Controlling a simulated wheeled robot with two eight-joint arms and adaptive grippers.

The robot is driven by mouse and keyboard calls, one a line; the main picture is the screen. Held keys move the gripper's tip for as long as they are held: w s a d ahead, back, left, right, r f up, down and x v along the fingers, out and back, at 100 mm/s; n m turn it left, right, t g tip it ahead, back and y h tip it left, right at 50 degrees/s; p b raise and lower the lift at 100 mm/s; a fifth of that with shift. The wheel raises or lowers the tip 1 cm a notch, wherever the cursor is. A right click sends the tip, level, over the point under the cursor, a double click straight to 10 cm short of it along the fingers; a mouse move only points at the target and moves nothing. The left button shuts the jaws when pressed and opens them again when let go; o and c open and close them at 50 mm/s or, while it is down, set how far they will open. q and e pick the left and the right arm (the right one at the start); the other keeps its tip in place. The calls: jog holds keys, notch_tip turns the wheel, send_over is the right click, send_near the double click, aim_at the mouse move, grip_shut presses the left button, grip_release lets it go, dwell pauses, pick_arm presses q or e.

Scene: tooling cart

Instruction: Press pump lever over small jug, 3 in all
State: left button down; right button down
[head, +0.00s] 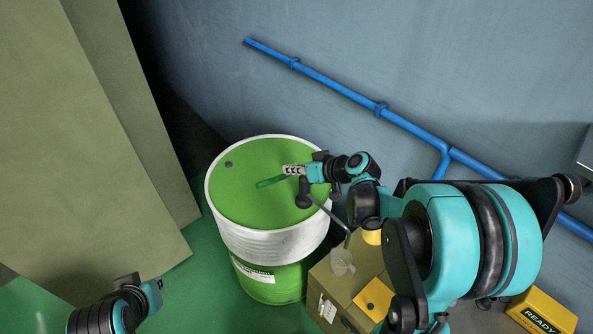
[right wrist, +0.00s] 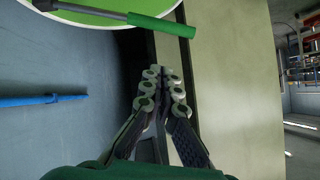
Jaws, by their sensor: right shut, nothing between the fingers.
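The green-handled pump lever (head: 270,182) sticks out to the left from the dark pump (head: 304,196) on top of the drum (head: 240,180). Its handle also shows in the right wrist view (right wrist: 162,24), beyond my fingertips. A bent spout runs down from the pump toward a small clear jug (head: 342,263) on an olive box. My right gripper (head: 290,170) is shut and empty; in the head view it appears over the lever's inner end. Whether it touches the lever I cannot tell. My left gripper (head: 152,288) is low at the left, away from the drum; its fingers are unclear.
The olive box (head: 360,255) stands right of the drum, with a yellow patch on it. A yellow "READY" box (head: 540,312) is at the lower right. A blue pipe (head: 340,88) crosses the wall. Large olive panels (head: 80,130) stand at the left.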

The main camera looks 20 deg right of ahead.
jog(key=w+a+f, duration=0.3)
jog(key=w+f, duration=0.1)
jog(key=f, duration=0.2)
jog(key=shift+a+f+b, duration=0.25)
jog(key=shift+a+b, duration=0.1)
jog(key=shift+b, duration=0.05)
notch_tip(320, 180, down, 11)
jog(key=a+n+t+h+b, duration=0.1)
jog(key=a+n+h+b, duration=0.1)
jog(key=b, duration=0.9)
jog(key=shift+s+f+n+h+b, duration=0.15)
jog(key=shift+s+n+h+b, duration=0.25)
jog(key=shift+h, duration=0.2)
jog(key=shift+s, duration=0.1)
